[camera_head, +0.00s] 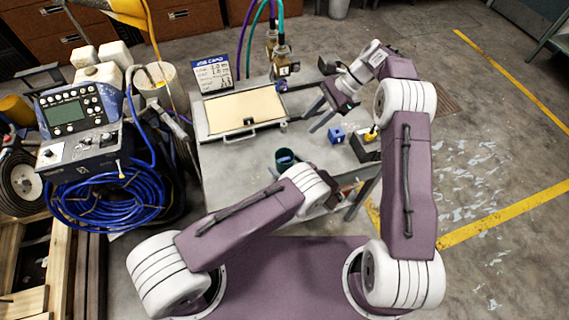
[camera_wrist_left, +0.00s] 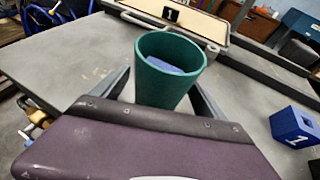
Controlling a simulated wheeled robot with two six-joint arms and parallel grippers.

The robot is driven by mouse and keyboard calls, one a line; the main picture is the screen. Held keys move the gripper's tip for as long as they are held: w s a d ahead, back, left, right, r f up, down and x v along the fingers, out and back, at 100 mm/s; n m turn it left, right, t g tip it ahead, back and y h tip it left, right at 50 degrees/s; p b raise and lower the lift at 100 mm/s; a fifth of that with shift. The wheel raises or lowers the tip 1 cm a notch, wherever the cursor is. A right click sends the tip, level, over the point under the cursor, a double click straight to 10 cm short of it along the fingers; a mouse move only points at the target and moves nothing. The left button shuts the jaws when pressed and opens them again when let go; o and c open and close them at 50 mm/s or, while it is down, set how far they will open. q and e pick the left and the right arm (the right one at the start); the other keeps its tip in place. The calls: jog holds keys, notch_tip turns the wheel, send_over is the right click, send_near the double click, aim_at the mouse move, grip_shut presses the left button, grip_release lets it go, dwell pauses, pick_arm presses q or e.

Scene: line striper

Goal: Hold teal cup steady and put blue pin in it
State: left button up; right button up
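The teal cup (camera_head: 285,161) stands upright near the front of the grey table, and it also shows in the left wrist view (camera_wrist_left: 168,88). A blue piece (camera_wrist_left: 172,66), which looks like the blue pin, lies inside the cup, mostly hidden by its wall. My left gripper (camera_wrist_left: 165,92) has a finger at each side of the cup and seems shut on it. In the head view, its fingers are largely hidden by my wrist. My right gripper (camera_head: 319,113) is over the table behind and right of the cup, its fingers apart and nothing seen between them.
A blue cube marked 1 (camera_head: 337,135) sits right of the cup, with a dark block with a yellow top (camera_head: 371,134) beyond it. A cream-topped case (camera_head: 243,111) lies at the back, before a sign (camera_head: 212,73). The table left of the cup is clear.

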pick_arm(q)
jog(key=v, duration=1.2)
jog(key=shift+r, duration=0.1)
